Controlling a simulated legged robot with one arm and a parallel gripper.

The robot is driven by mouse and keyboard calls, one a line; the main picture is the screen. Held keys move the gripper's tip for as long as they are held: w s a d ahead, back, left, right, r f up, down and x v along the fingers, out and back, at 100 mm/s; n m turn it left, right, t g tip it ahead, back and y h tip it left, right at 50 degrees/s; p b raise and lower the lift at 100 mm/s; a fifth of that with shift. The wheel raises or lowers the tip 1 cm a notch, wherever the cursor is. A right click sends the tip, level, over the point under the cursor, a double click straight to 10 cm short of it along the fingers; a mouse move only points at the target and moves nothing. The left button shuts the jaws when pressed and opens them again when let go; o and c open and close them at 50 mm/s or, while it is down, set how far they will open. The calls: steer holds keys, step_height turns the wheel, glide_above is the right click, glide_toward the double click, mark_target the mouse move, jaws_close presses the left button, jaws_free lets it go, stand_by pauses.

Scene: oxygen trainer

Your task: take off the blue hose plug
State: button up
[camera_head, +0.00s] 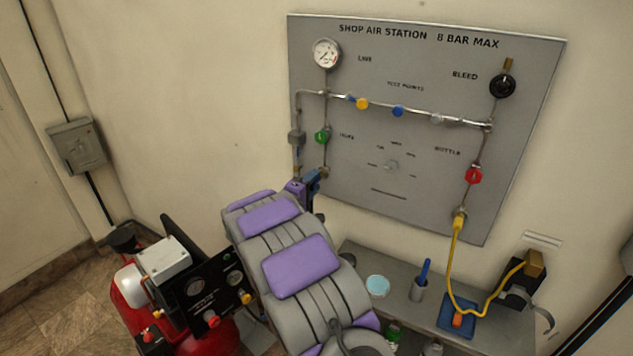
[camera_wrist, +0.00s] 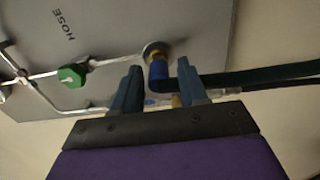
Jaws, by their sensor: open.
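The blue hose plug (camera_wrist: 159,72) sits at a round brass fitting (camera_wrist: 154,49) on the panel in the wrist view. My gripper (camera_wrist: 160,79) is open, with one blue-grey finger on each side of the plug. A gap shows on the left; whether the right finger touches it I cannot tell. In the head view my gripper (camera_head: 309,183) is at the lower left fitting (camera_head: 323,172) of the panel, and I cannot tell the plug from the blue fingers there.
A dark hose (camera_wrist: 250,78) runs right, behind the right finger. The green valve knob (camera_wrist: 72,75) is left of my gripper. In the head view, a bench (camera_head: 405,312) with a cup and a yellow hose (camera_head: 457,260) stands right, a red compressor (camera_head: 130,288) left.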

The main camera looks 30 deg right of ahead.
steer(key=shift+r+b, duration=0.1)
steer(key=shift+b, duration=0.35)
stand_by(0.5)
jaws_close()
steer(key=shift+a, duration=0.1)
steer(key=shift+v, duration=2.4)
